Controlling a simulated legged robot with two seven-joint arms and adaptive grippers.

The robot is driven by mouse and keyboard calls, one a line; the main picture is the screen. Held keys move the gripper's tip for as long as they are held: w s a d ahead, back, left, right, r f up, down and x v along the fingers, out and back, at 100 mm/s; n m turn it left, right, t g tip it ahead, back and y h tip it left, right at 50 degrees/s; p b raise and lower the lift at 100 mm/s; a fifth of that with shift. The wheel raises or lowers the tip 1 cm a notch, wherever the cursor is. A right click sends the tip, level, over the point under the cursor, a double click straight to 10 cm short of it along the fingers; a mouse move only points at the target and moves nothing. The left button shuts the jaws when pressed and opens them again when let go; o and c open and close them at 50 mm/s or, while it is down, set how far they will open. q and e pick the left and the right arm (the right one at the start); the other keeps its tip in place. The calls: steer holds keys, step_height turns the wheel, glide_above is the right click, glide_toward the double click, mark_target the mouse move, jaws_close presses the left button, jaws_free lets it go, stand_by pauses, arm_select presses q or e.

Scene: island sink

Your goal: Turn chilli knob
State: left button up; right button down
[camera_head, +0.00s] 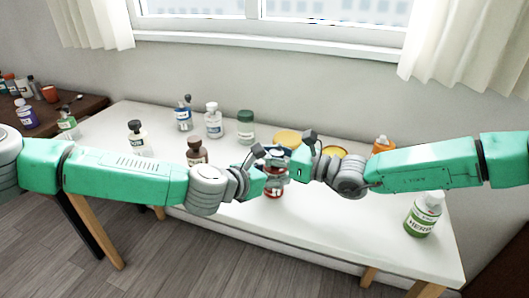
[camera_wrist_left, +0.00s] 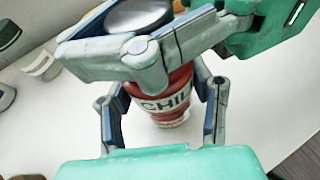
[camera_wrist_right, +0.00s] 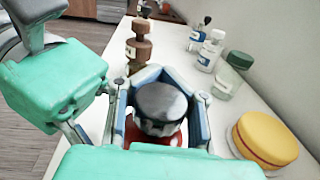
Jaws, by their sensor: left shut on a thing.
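The chilli bottle (camera_wrist_left: 167,102) is red with a white label and stands upright on the white table. It also shows in the head view (camera_head: 274,191), partly hidden by my grippers. Its round grey knob (camera_wrist_right: 159,105) is on top. My left gripper (camera_wrist_left: 160,112) is shut on the red body, one finger on each side. My right gripper (camera_wrist_right: 160,112) reaches in from the right at the height of the knob, with its fingers on both sides of it. Whether those fingers press on the knob I cannot tell.
Several bottles stand at the back left of the white table (camera_head: 330,225), among them a green-capped jar (camera_head: 246,130). A brown bottle (camera_head: 197,152) is near my left forearm. Yellow-lidded jars (camera_head: 287,137) are behind my grippers. A green herb bottle (camera_head: 423,218) stands at the right.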

steer(key=shift+w+d+m+t+h, duration=0.2)
steer(key=shift+m+t+h, duration=0.1)
steer(key=shift+m+t, duration=0.2)
steer(key=shift+w+d+m+t+h, duration=0.1)
steer(key=shift+d+m+t+h, duration=0.1)
steer(key=shift+m+t+h, duration=1.1)
steer(key=shift+m+t, duration=0.1)
steer(key=shift+t, duration=0.4)
steer(key=shift+w+m+t+h, duration=0.1)
steer(key=shift+m+t+h, duration=0.2)
steer(key=shift+t+h, duration=0.1)
steer(key=c, duration=1.3)
jaws_free()
steer(key=shift+d, duration=0.1)
steer(key=v, duration=1.2)
steer(key=shift+f, duration=0.1)
